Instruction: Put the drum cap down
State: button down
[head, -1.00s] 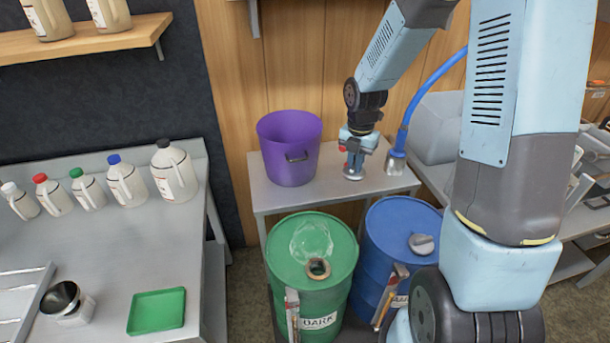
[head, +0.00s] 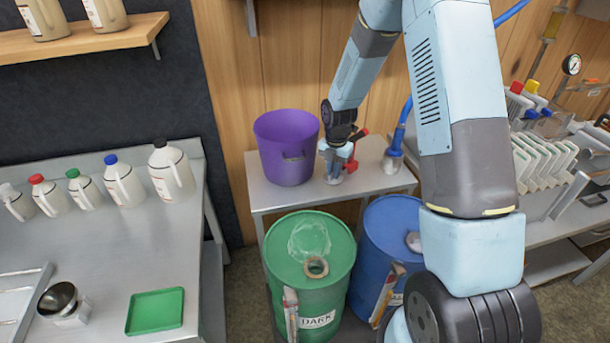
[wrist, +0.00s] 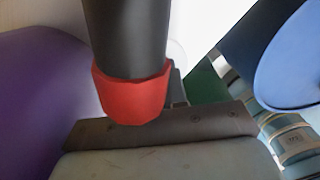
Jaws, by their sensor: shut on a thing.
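My gripper (head: 334,172) is low over the grey metal bench (head: 277,199) against the wooden wall, just right of the purple bucket (head: 283,160). It is shut on the drum cap (head: 332,180), a small grey disc at its tip. I cannot tell whether the cap touches the bench. In the wrist view a black cylinder with a red collar (wrist: 130,95) blocks the middle, and the cap is mostly hidden. The green drum (head: 290,245) labelled DARK stands in front of the bench, with a brown ring around its opening (head: 316,267).
A blue drum (head: 378,240) with a grey cap (head: 413,241) stands right of the green one, partly behind my arm. A red item (head: 352,165) is close to my gripper's right. The bench's front strip is clear.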

jog(key=shift+f, duration=0.75)
